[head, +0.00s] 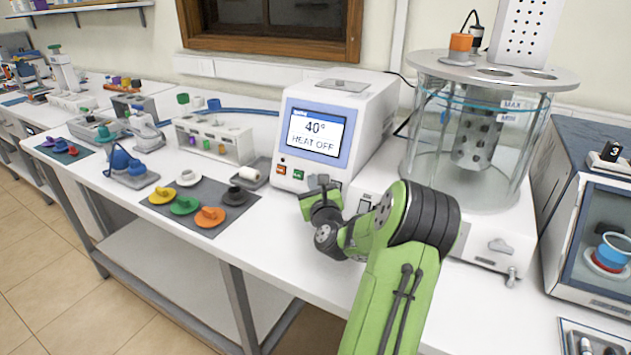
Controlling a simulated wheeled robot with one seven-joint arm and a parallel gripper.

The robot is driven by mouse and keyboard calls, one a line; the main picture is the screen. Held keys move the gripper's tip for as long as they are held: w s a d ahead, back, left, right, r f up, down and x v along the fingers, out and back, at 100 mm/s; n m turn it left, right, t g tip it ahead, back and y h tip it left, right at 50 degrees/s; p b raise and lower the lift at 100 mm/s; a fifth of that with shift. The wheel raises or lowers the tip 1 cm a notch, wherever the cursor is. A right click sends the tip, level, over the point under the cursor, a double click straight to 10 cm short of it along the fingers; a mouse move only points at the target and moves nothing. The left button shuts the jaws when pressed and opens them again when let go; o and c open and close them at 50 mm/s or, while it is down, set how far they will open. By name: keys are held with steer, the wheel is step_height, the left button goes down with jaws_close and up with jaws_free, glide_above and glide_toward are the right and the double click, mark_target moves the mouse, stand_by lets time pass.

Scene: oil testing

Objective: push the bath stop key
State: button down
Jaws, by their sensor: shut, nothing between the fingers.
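The bath controller (350,115) is a white box with a lit screen (317,134) that reads 40° and HEAT OFF. Under the screen are an orange-red key (281,169) and a green key (298,174). Their lettering is too small to read, so I cannot tell by label which is the stop key. My gripper (318,182) is shut and empty, close to the lower right of the controller's front, right of both keys. Both keys stay visible. I cannot tell whether the fingertips touch the front panel.
A glass bath (470,150) with a metal lid stands right of the controller. A white rack (238,150) with vials stands behind the mat. A glass-fronted cabinet (590,235) is at the far right.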

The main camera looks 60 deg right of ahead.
steer(key=shift+s+a+r, duration=0.1)
steer(key=shift+a+r, duration=0.2)
steer(key=shift+a, duration=0.45)
steer(key=shift+s+a+r+p, duration=0.1)
steer(key=shift+a+r+p, duration=0.25)
steer(key=shift+a, duration=0.45)
steer(key=shift+s+a+r+p, duration=0.1)
steer(key=shift+a+r+p, duration=0.2)
steer(key=shift+a, duration=0.45)
steer(key=shift+a+r+p, duration=0.25)
steer(key=shift+a+p, duration=0.1)
steer(key=shift+a, duration=0.45)
